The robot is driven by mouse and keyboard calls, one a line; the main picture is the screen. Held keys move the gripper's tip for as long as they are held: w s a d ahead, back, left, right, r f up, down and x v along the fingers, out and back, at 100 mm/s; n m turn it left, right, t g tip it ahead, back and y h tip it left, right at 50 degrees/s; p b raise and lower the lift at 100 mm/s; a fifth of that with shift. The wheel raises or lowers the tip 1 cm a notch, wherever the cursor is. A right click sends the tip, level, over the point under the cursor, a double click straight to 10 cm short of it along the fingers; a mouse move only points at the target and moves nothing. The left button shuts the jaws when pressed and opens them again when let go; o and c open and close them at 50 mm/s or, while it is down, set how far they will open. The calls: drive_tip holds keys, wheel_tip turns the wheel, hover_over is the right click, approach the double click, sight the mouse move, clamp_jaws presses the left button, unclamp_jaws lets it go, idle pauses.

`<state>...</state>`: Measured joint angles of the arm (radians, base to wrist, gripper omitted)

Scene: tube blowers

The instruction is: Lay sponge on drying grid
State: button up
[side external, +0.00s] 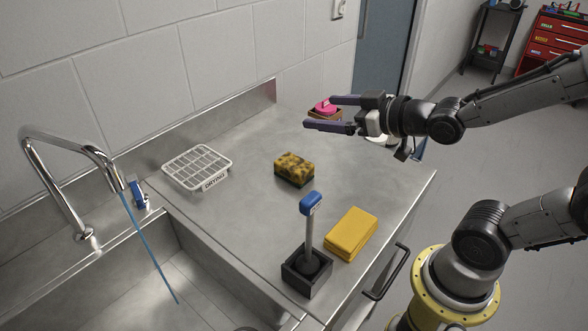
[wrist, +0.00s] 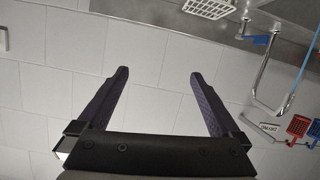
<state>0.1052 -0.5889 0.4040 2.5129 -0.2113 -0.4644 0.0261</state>
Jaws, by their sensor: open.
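The sponge (side external: 294,170), yellow with dark blotches, lies on the steel counter right of the drying grid. The drying grid (side external: 197,167) is a white slatted rack with the label DRYING on its front edge, near the back wall. Part of the grid (wrist: 208,8) also shows at the top of the wrist view, and nothing lies on it. My gripper (side external: 305,113) is open and empty, high above the right part of the counter, apart from the sponge. Its two dark fingers (wrist: 157,75) frame only wall in the wrist view, where the sponge is not visible.
A yellow folded cloth (side external: 350,234) and a blue-handled brush in a black holder (side external: 306,268) stand near the counter's front. A pink item in a brown tray (side external: 323,113) is behind my gripper. The sink (side external: 190,270) and curved faucet (side external: 70,160) are at left. Counter between sponge and grid is clear.

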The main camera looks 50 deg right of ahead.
wheel_tip(320, 180, down, 7)
drive_tip(key=m+g, duration=0.1)
approach(298, 164)
drive_tip(key=shift+a+v, duration=0.2)
drive_tip(key=shift+v, duration=1.05)
drive_tip(key=shift+w+d+f, duration=0.15)
drive_tip(key=shift+d+f, duration=0.05)
drive_tip(key=shift+f, duration=0.1)
drive_tip(key=x, duration=1.3)
drive_tip(key=shift+w+a+r, duration=0.1)
drive_tip(key=shift+w, duration=0.15)
drive_tip(key=shift+c, duration=0.3)
